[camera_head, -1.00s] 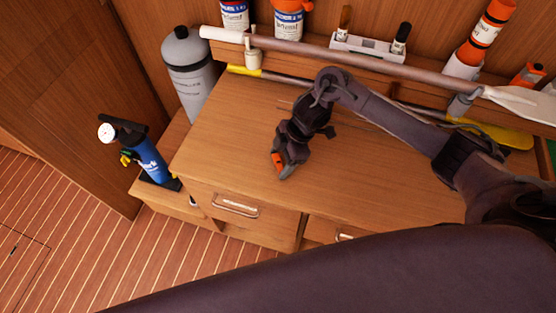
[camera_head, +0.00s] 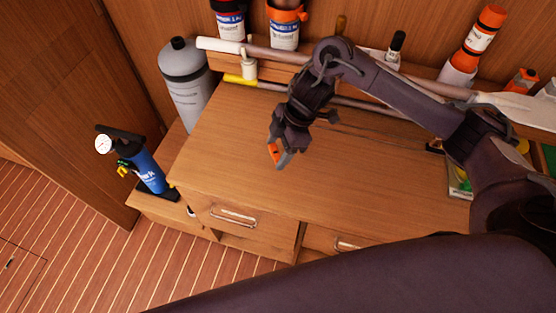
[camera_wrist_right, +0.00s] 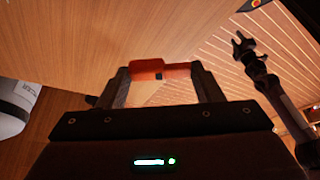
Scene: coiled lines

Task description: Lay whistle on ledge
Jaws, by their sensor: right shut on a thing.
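My right gripper (camera_head: 278,157) is shut on a small orange thing, likely the whistle (camera_head: 273,152), above the left part of the wooden cabinet top (camera_head: 230,170). In the right wrist view the orange whistle (camera_wrist_right: 165,71) spans the gap between both fingertips, with wood beyond it. A raised wooden ledge (camera_head: 278,70) runs along the back wall behind the cabinet top, past the gripper. A dark arm with a prong-like end, seemingly my left gripper (camera_wrist_right: 244,46), shows over the floor in the right wrist view; its jaw state is unclear.
A pole (camera_head: 300,55) runs along the ledge front. Bottles (camera_head: 284,32) and an orange-and-white cylinder (camera_head: 475,45) stand behind it. A grey tank (camera_head: 188,85) and a blue pump (camera_head: 150,170) stand left of the cabinet. The cabinet top's middle is clear.

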